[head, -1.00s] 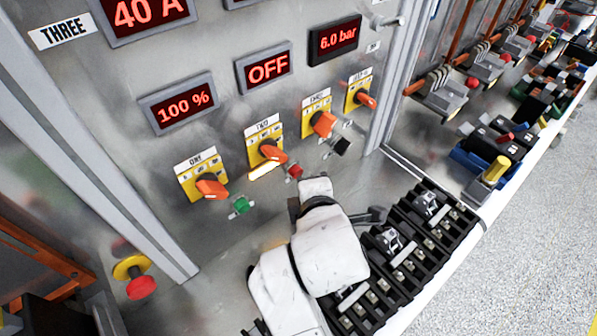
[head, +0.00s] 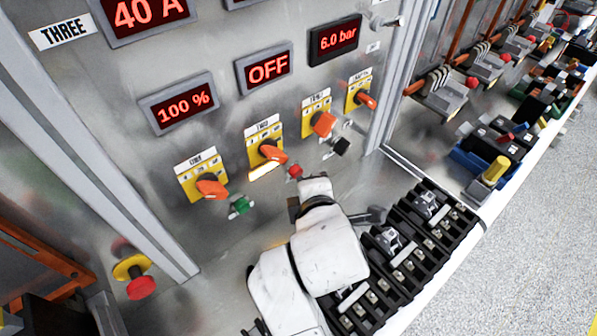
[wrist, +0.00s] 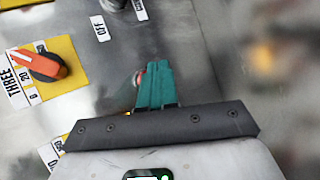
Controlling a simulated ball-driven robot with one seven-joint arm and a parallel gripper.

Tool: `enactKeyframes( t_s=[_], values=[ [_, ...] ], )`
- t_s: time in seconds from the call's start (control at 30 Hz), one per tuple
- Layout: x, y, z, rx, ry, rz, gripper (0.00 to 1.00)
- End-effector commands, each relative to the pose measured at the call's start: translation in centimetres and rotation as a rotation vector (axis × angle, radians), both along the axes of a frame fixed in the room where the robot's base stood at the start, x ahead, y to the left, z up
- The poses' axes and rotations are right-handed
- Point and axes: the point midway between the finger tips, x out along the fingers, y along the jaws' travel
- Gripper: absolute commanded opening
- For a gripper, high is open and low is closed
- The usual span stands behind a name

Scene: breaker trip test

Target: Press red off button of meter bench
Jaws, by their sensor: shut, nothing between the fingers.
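The red button (head: 295,171) sits on the grey metal panel below the middle of the row of orange knobs, right of the green button (head: 240,205). In the wrist view, a red button (wrist: 138,77) shows partly behind the left side of my gripper's tips. My gripper (wrist: 155,66) has teal fingers, shut together and empty, pointing at the panel beside this button. I cannot tell whether the tips touch it. In the head view my white arm reaches up just below the red button, and the fingertips are hidden there. The middle display (head: 268,67) reads OFF.
Orange knobs on yellow plates (head: 268,150) stick out above the buttons. A black button (head: 341,146) is to the right. A red mushroom button (head: 141,287) is at the lower left. A black terminal rack (head: 430,230) lies right of my arm.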

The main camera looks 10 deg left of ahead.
Motion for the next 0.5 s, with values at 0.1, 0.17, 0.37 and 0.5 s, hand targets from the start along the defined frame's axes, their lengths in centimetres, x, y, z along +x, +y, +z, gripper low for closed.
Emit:
enactKeyframes(
  t_s=[0.1, 0.17, 0.37, 0.5],
  values=[
    [0.23, 0.22, 0.13, -0.001, 0.001, -0.001, 0.00],
    [0.37, 0.37, 0.17, 0.000, 0.001, -0.001, 0.00],
    [0.48, 0.62, 0.05, 0.001, 0.000, -0.001, 0.00],
    [0.48, 0.62, 0.05, 0.001, 0.000, -0.001, 0.00]
  ],
)
